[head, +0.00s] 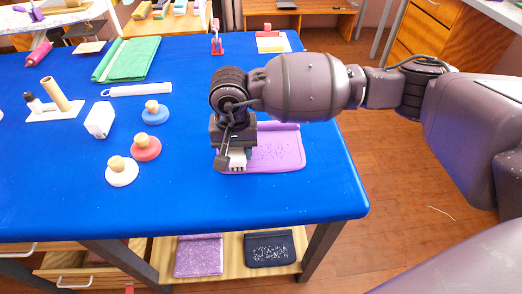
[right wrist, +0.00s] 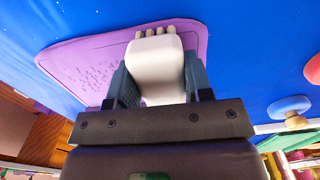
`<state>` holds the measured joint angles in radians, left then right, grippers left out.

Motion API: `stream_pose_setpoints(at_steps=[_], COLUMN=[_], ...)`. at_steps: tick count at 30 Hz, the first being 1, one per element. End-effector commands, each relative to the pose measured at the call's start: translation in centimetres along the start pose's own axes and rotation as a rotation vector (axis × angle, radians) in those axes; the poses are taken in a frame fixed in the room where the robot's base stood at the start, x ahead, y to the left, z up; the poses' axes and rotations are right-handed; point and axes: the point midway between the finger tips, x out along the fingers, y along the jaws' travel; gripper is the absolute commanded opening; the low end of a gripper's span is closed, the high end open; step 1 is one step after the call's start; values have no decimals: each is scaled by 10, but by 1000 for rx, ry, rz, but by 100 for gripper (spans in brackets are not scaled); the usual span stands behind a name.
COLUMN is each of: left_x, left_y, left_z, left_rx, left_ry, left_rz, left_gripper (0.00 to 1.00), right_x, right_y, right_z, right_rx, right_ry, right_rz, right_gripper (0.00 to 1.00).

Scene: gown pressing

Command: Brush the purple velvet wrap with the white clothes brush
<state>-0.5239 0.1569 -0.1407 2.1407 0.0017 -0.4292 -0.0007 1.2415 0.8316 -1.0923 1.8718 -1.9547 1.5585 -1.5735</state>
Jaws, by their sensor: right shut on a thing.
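My right gripper (head: 235,154) is over the wrap's left part and is shut on the white clothes brush (right wrist: 158,68). The brush shows between the two fingers, with its pale bristle tufts at the far end, over or near the wrap's edge. I cannot tell whether the bristles touch the cloth. My left gripper is not in view.
Round wooden-knobbed pads in white, red and blue (head: 155,114) stand left of the wrap, near a white block (head: 100,120). A folded green cloth (head: 130,60) lies further back. A lower shelf holds a speckled purple cloth (head: 198,256) and a dark cloth (head: 268,248). The table's front middle is clear.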

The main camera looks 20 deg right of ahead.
Motion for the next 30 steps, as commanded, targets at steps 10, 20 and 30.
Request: stream_pose_setpoints(at_steps=[10, 20, 30], left_x=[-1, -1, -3], left_y=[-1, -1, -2], left_z=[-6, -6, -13], left_rx=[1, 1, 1], left_ry=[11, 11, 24], left_rz=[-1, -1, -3], left_gripper=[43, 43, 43], right_x=[2, 2, 1], right_y=[22, 23, 48], right_z=[0, 0, 0], right_rx=[1, 1, 2], right_ry=[-2, -3, -2], right_rz=[3, 4, 5], right_gripper=[20, 20, 20])
